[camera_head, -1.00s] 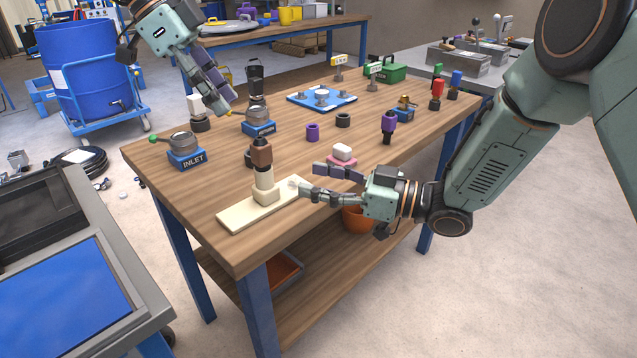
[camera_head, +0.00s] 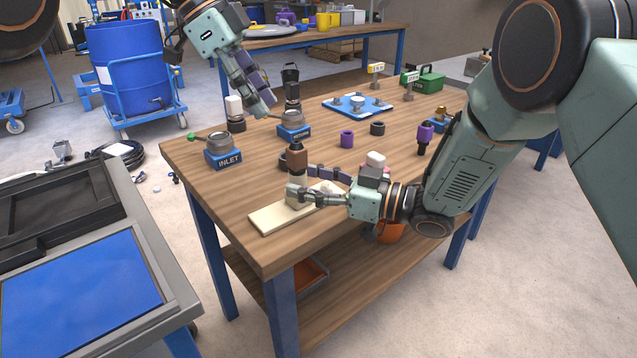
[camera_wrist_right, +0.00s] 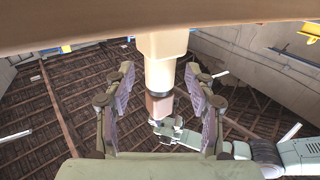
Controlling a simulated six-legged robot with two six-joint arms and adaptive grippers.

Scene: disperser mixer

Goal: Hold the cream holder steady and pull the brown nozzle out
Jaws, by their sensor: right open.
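The brown nozzle (camera_head: 297,157) stands upright on top of the cream holder (camera_head: 262,219), whose flat base lies at the table's near left corner. The right wrist view shows the holder's cream post (camera_wrist_right: 162,68), a dark ring and the brown nozzle (camera_wrist_right: 158,104). My right gripper (camera_head: 300,184) is low beside the post and partly hides it. In the right wrist view my right gripper (camera_wrist_right: 159,78) is open, with a finger on each side of the post and gaps between. My left gripper (camera_head: 266,106) hangs empty above the table, behind the nozzle; its finger gap is unclear.
The blue INLET block (camera_head: 223,152) and another blue valve block (camera_head: 294,126) stand behind the nozzle. A white-topped pink piece (camera_head: 376,160) is close to my right gripper. A purple ring (camera_head: 347,138) and a black ring (camera_head: 377,128) lie mid-table.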

